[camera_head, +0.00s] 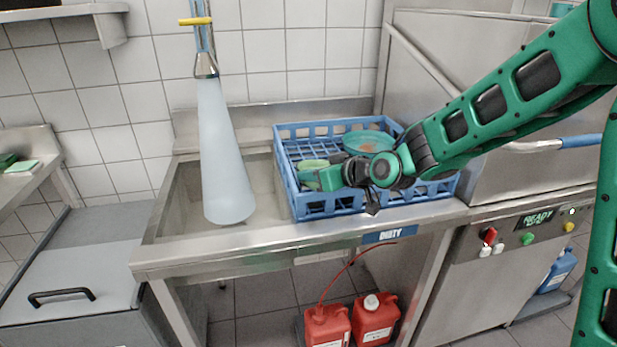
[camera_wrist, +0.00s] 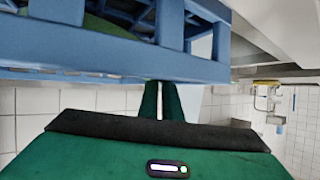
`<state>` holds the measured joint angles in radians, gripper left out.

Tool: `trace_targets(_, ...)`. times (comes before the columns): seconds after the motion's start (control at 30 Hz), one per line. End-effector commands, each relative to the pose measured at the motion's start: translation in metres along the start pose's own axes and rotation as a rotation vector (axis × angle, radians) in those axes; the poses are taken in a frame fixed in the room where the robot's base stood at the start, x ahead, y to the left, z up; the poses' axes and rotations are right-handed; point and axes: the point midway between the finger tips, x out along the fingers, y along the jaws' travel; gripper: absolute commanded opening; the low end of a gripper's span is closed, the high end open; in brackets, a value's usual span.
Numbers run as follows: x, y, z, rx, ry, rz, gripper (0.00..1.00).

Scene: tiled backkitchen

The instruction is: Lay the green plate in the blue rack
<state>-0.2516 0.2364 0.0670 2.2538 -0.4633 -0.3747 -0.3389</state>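The blue rack (camera_head: 336,207) stands on the steel counter beside the sink. Inside it, a round teal-green plate (camera_head: 368,143) with an orange-brown smear lies toward the back right, and a lighter green dish (camera_head: 313,164) sits at the left. I cannot tell how the lighter dish rests. My gripper (camera_head: 312,180) reaches over the rack's front left part, pointing left, and hides part of it. In the wrist view, the fingers (camera_wrist: 162,100) are close together with nothing visible held, and the rack wall (camera_wrist: 110,58) fills the top. Some green (camera_wrist: 80,38) shows through the rack there.
A pale blue cone-shaped water stream (camera_head: 224,150) from the tap stands over the sink left of the rack. The dishwasher (camera_head: 520,245) is to the right. Red canisters (camera_head: 375,320) stand below. Another green item (camera_head: 20,166) lies on the left shelf.

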Motion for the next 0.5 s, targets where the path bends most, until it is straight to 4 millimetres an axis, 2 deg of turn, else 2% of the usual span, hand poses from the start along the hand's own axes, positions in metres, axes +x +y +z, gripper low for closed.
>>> trace_targets(0.33, 0.0023, 0.0001, 0.0034, -0.001, 0.002, 0.0, 0.0)
trace_targets(0.37, 0.0022, 0.0, 0.0034, -0.001, 0.002, 0.0, 0.12)
trace_targets(0.5, 0.0022, -0.0003, 0.0032, -0.001, 0.002, 0.0, 0.13)
